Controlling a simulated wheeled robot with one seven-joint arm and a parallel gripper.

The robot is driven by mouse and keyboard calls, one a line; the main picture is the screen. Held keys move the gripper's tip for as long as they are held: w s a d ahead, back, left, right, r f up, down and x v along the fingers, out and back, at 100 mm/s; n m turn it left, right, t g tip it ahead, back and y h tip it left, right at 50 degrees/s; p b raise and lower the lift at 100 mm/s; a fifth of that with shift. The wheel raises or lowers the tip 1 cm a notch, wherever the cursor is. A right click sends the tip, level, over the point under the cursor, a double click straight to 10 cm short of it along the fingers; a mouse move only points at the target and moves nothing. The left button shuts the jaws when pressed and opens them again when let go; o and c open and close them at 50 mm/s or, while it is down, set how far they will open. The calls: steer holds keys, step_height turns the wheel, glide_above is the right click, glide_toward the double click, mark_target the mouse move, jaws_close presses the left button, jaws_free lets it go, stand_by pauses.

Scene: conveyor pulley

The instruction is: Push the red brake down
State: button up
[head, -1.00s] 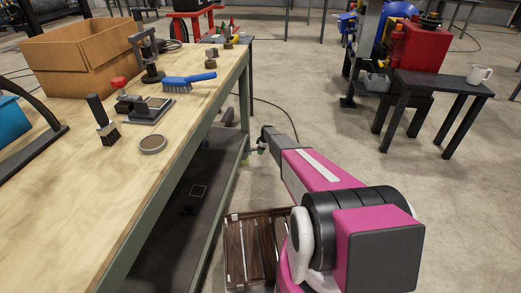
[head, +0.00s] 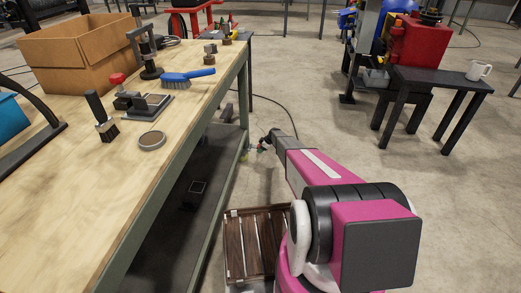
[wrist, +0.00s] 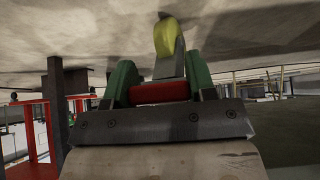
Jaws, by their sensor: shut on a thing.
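My gripper (wrist: 168,60) fills the middle of the wrist view, with green side parts, a red part between them and a yellow piece projecting between the tips. It looks shut on that yellow piece, which I cannot identify. In the head view my gripper (head: 256,147) is small, low beside the bench's right side, beyond my pink arm. No brake is clearly recognisable. A small red knob (head: 117,79) stands on a dark metal device on the bench, left of my gripper and apart from it. I cannot tell whether it is the brake.
The wooden bench (head: 60,210) holds a cardboard box (head: 75,65), a blue brush (head: 187,77) and a round tin (head: 152,140). A slatted crate (head: 235,250) lies on the floor. A red machine (head: 420,45) and black table (head: 440,80) stand right. Floor between is clear.

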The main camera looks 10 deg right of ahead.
steer(key=o, duration=1.3)
steer(key=v, duration=1)
steer(key=shift+d+r, duration=0.25)
steer(key=shift+r, duration=0.05)
steer(key=shift+s, duration=0.1)
steer(key=s+a+r+m+h, duration=0.2)
steer(key=s+r+m, duration=0.2)
steer(key=s+r, duration=0.7)
steer(key=s+a+r+m+g+h, duration=0.1)
steer(key=s+r+m, duration=0.4)
steer(key=s+r, duration=0.7)
steer(key=s+a+r+m+g+h, duration=0.1)
steer(key=s+a+r+m+h, duration=0.2)
steer(key=s+r, duration=0.9)
steer(key=shift+s+a+r+m+h, duration=0.1)
steer(key=shift+s+a+m, duration=0.25)
steer(key=shift+s, duration=2.95)
steer(key=shift+s+a+f+m+h, duration=0.15)
steer(key=shift+s+m, duration=0.3)
steer(key=shift+s, duration=2.85)
steer(key=shift+s+a+r+m+h, duration=0.15)
steer(key=shift+s+a+m, duration=0.2)
steer(key=shift+s, duration=2.95)
